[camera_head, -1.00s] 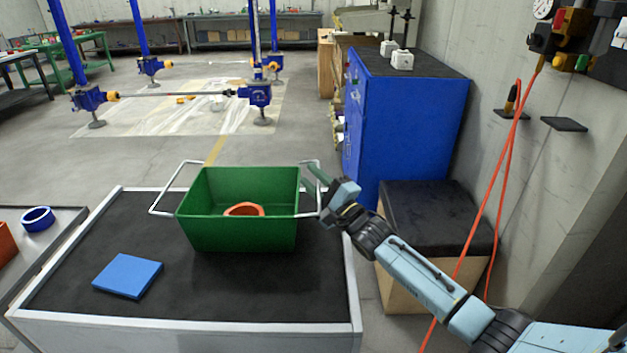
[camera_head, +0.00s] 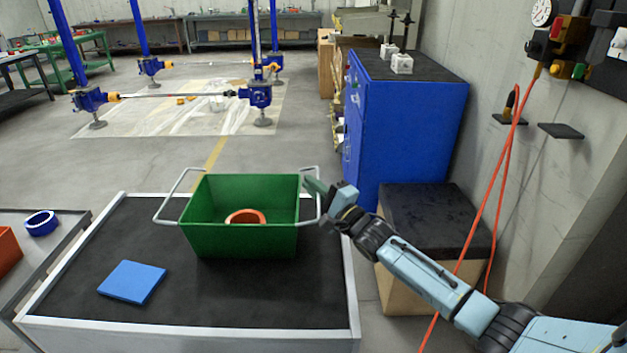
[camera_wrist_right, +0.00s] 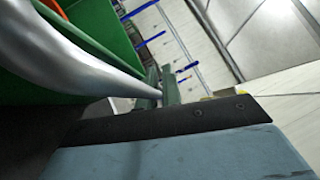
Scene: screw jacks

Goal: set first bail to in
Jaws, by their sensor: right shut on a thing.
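A green crate (camera_head: 243,242) stands on the cart with an orange ring (camera_head: 246,216) inside. Its left wire bail (camera_head: 170,203) sticks out to the left, clear of the crate. Its right wire bail (camera_head: 318,181) stands a little out from the crate's right side. My right gripper (camera_head: 314,187) is at this right bail, shut on it. In the right wrist view the silver bail (camera_wrist_right: 75,62) runs to the fingers (camera_wrist_right: 164,86), beside the green crate wall (camera_wrist_right: 112,22). The fingers partly hide the grip. My left gripper is not in view.
The dark-topped cart (camera_head: 150,230) carries a blue block (camera_head: 132,282) at front left. A blue cabinet (camera_head: 410,125) and a dark-topped wooden box (camera_head: 430,220) stand to the right. A red hose (camera_head: 490,200) hangs there. The cart top in front of the crate is free.

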